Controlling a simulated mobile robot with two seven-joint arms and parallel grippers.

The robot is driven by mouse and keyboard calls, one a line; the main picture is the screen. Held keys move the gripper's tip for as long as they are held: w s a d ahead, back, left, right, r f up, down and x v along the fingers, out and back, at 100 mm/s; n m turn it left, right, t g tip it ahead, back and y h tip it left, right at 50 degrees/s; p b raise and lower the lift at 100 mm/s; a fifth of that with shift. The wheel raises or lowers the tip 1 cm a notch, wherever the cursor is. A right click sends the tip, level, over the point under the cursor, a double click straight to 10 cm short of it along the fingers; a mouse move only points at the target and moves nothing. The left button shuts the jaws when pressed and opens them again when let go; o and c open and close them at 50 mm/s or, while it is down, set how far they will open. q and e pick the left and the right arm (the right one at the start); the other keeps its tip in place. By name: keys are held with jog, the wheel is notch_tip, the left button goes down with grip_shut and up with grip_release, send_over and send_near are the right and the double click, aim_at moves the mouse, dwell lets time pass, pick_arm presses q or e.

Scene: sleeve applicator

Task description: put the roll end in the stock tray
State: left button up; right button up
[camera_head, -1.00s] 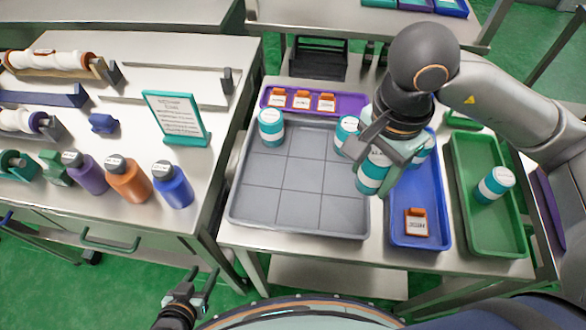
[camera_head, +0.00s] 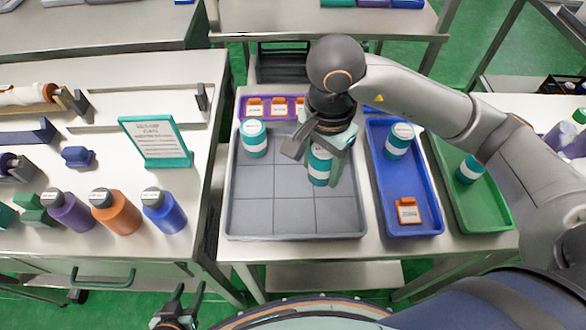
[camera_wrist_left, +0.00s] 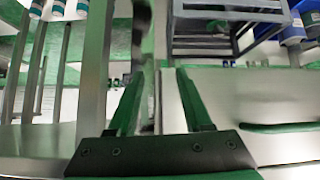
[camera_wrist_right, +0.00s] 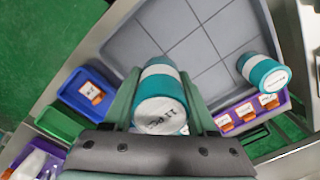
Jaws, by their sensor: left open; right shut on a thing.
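My right gripper (camera_head: 318,165) is shut on a teal-and-white jar (camera_head: 320,172), over the right part of the grey tray (camera_head: 290,222). The held jar (camera_wrist_right: 160,97) also shows between the fingers in the right wrist view; whether it touches the tray I cannot tell. My left gripper (camera_head: 180,300) is open and empty, low in front of the tables; its fingers (camera_wrist_left: 153,100) are apart in the left wrist view. A white roll with a brown end (camera_head: 28,95) lies on the left table, cut by the picture edge. I cannot tell which tray is the stock tray.
Another teal jar (camera_head: 254,138) stands in the grey tray's back left. The blue tray (camera_head: 383,190) holds a jar (camera_head: 400,140) and an orange tag (camera_head: 407,210). A green tray (camera_head: 490,218) holds a jar (camera_head: 470,168). A purple tray (camera_head: 244,104) holds orange tags.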

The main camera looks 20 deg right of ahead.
send_over(294, 180)
jog(key=f, duration=0.6)
jog(key=shift+s+f+p, duration=0.15)
jog(key=shift+s+p, duration=0.15)
jog(key=shift+w+f, duration=0.2)
jog(key=shift+f, duration=0.05)
notch_tip(294, 180, down, 3)
jog(key=shift+a+p, duration=0.1)
jog(key=shift+p, duration=0.4)
jog(key=shift+f, duration=0.1)
jog(key=shift+f, duration=0.1)
jog(key=shift+f+b, duration=0.15)
jog(key=shift+b, duration=0.2)
jog(key=o, duration=1.4)
jog(key=shift+c, duration=0.2)
